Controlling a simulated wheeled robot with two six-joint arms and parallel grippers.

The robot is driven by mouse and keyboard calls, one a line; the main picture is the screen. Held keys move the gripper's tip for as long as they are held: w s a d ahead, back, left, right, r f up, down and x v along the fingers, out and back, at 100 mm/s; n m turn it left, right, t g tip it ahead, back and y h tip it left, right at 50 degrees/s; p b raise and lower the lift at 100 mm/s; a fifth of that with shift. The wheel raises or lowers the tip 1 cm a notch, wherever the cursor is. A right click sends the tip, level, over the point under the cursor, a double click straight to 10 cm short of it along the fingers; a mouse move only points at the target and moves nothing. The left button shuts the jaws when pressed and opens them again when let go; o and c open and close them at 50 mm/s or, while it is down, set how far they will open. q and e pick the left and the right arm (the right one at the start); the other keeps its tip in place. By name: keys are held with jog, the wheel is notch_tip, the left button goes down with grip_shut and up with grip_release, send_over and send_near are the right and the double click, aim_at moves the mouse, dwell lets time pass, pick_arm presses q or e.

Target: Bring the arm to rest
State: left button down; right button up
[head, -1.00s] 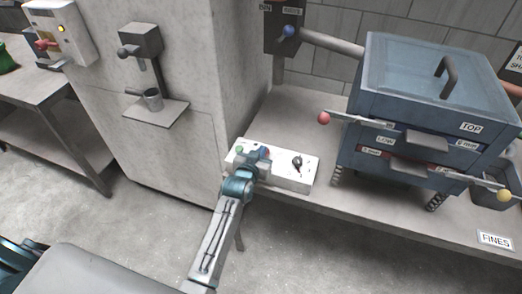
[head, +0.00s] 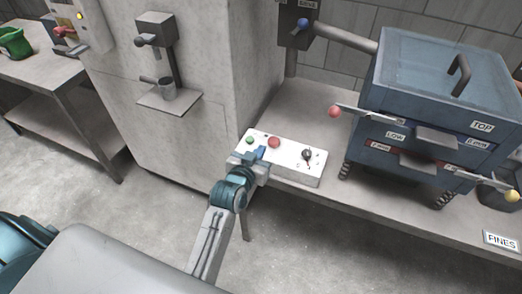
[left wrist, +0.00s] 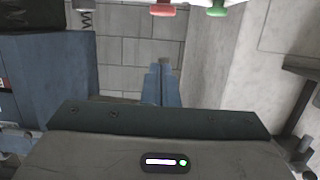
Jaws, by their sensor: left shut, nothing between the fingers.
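My left gripper (head: 260,153) is shut and empty, with its blue fingers at the front left edge of the white control box (head: 294,172) in the head view. The box carries a green button (head: 249,140), a red button (head: 274,142) and a black knob (head: 307,154). In the left wrist view the closed fingers (left wrist: 160,85) point forward. The red button (left wrist: 162,9) and green button (left wrist: 217,10) show at the top edge there, apart from the fingers. My right gripper is not in view.
The control box stands on a grey bench (head: 300,108). A blue stacked sieve unit (head: 430,85) with red and yellow knobbed levers stands to the right. A concrete block (head: 190,75) with a cup shelf (head: 170,102) is behind left. Floor in front is clear.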

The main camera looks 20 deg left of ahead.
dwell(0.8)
pick_arm(q)
jog(key=s+a+f+g, duration=0.15)
jog(key=s+f, duration=0.35)
jog(key=f, duration=0.8)
jog(key=s+f+g, duration=0.3)
jog(key=s+f, duration=0.1)
jog(key=f, duration=0.8)
jog(key=s+a+f+g, duration=0.1)
jog(key=s+f+g, duration=0.3)
jog(key=f, duration=0.9)
jog(key=s+a+f+g, duration=0.2)
jog(key=s+f, duration=0.4)
jog(key=s, duration=0.5)
jog(key=s+a+f+g+y, duration=0.1)
jog(key=s+a+f, duration=0.2)
jog(key=s, duration=0.9)
jog(key=s+a+f+g, duration=0.2)
jog(key=s+a+f, duration=0.1)
jog(key=s+f, duration=0.6)
jog(key=s, duration=0.3)
jog(key=shift+a+f+g, duration=0.25)
jog(key=shift+f+g, duration=0.1)
jog(key=shift+f, duration=0.05)
